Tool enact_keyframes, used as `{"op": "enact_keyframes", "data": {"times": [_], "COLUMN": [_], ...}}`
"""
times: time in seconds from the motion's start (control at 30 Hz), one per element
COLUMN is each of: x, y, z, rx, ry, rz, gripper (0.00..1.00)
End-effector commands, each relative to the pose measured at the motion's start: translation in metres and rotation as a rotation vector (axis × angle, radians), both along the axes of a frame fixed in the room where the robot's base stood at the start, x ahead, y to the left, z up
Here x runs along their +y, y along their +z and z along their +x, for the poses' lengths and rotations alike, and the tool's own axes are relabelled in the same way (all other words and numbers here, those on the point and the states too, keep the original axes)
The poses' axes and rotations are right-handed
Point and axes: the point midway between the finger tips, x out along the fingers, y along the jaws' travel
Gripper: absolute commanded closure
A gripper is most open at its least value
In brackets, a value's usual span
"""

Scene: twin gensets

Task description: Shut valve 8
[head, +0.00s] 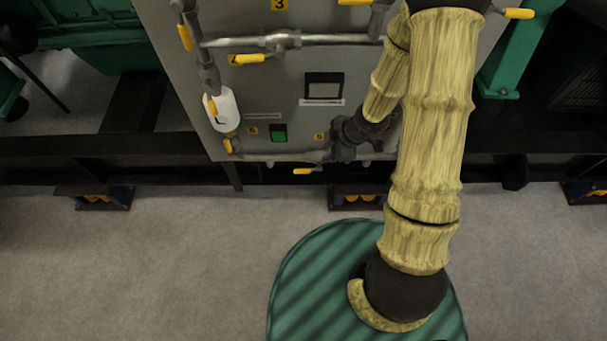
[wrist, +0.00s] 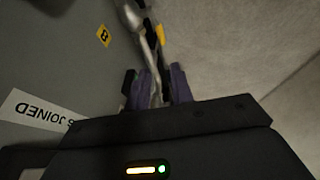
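A yellow label reading 8 (wrist: 103,35) is on the grey panel in the wrist view. Beside it a metal pipe (wrist: 133,17) runs down towards my gripper (wrist: 162,88), with a yellow valve handle (wrist: 160,35) next to it. The two purple fingers stand apart, with part of the grey pipework showing between them; I cannot tell whether they touch it. In the head view a yellow handle (head: 303,171) sticks out left at the panel's bottom edge, just below a small yellow label (head: 319,137). My dark gripper (head: 347,138) is close to the panel there, partly hidden by my arm.
The grey panel (head: 275,90) carries other yellow-handled valves, including one at upper left (head: 250,58), and a white container (head: 224,110). A green square (head: 279,132) sits low on it.

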Motion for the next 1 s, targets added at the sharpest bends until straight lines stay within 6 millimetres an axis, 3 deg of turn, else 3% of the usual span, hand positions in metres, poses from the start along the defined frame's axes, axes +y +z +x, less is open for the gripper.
{"op": "enact_keyframes", "data": {"times": [0.47, 1.0], "x": [0.004, 0.036], "y": [-0.008, -0.086], "z": [0.000, 0.015], "rx": [0.000, 0.002], "ry": [0.017, 0.017], "rz": [0.006, 0.004], "gripper": [0.77, 0.77]}}
